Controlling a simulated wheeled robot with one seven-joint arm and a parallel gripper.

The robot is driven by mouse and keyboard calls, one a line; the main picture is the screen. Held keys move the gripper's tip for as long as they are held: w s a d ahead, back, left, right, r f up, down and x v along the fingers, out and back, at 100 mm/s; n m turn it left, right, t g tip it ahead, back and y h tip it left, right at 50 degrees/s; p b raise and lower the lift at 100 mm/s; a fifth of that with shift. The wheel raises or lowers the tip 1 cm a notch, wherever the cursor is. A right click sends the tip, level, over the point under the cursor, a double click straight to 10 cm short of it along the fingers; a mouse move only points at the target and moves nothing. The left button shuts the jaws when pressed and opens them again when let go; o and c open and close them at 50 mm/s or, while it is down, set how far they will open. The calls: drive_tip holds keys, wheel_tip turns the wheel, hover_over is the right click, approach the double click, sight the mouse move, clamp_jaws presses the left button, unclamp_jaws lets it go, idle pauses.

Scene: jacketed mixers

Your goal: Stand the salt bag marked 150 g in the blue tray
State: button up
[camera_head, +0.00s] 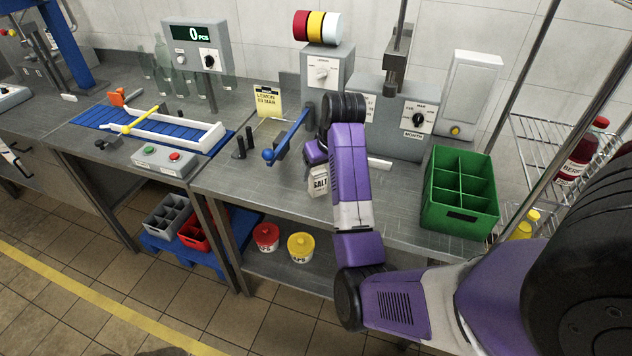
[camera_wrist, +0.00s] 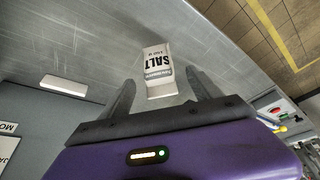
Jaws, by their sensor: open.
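My gripper (camera_wrist: 161,78) is open, with a finger on either side of the bag's near end and nothing clamped. In the head view my arm hides most of the gripper. I cannot make out a clear blue tray; a blue platform (camera_head: 158,244) lies under the crates below the bench.
A green divided crate (camera_head: 461,222) stands at the bench's right. A blue-handled lever (camera_head: 287,137) is left of the bag, and machine housings line the back. A white bar (camera_wrist: 64,85) lies on the bench. Red (camera_head: 266,238) and yellow (camera_head: 301,247) tubs sit on the lower shelf.

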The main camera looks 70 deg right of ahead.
drive_tip(key=x, duration=0.6)
drive_tip(key=shift+w+d+f+p, duration=0.1)
drive_tip(key=shift+w+d+p, duration=0.05)
drive_tip(key=shift+d+p, duration=0.15)
clamp_jaws()
